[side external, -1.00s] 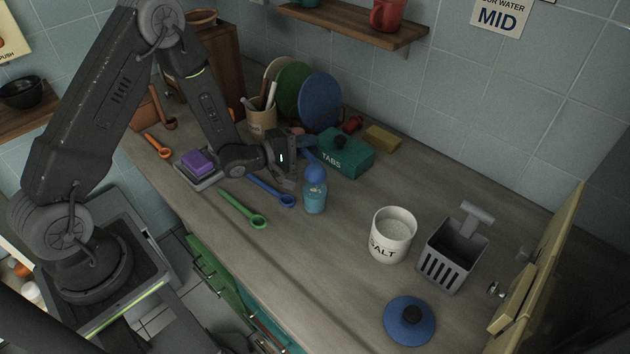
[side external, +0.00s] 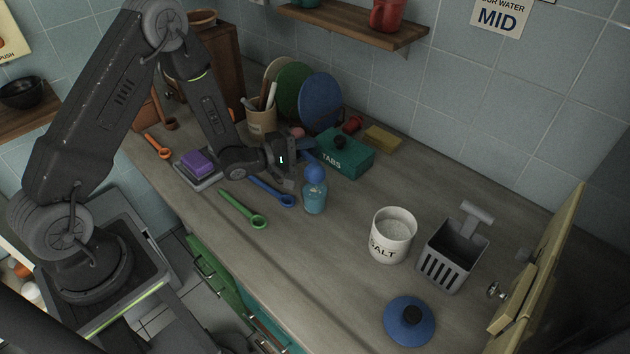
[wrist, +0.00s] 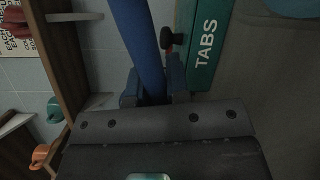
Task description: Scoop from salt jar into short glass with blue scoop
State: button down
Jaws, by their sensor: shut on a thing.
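My gripper (side external: 300,158) is shut on the handle of a blue scoop (side external: 316,174). The scoop's bowl is directly over the mouth of the short glass (side external: 315,200), a light-blue tumbler standing upright on the counter. The bowl looks tipped, with its rounded back showing. Its inside is hidden, and I cannot tell how much the glass holds. In the wrist view the blue handle (wrist: 140,40) runs up from between my fingertips (wrist: 156,90). The white salt jar (side external: 391,240) stands open to the right, with white salt visible inside.
A blue spoon (side external: 271,190) and a green spoon (side external: 240,208) lie left of the glass. A green TABS box (side external: 345,155) stands close behind. A grey slotted holder (side external: 450,262) is right of the jar; a blue lid (side external: 408,322) lies in front. Counter between glass and jar is clear.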

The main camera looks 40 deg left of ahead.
jog(key=shift+f, duration=0.25)
dwell(0.4)
jog(key=s+d+r+m, duration=0.1)
jog(key=d+r+m, duration=0.3)
jog(key=r+m, duration=0.55)
jog(key=s+d+r+m+t+y+p, duration=0.1)
jog(key=s+d+r+m, duration=0.2)
jog(key=d+m, duration=0.6)
jog(key=shift+s+d+r+m, duration=0.25)
jog(key=shift+s+r+m, duration=0.2)
jog(key=shift+m, duration=0.5)
dwell(0.7)
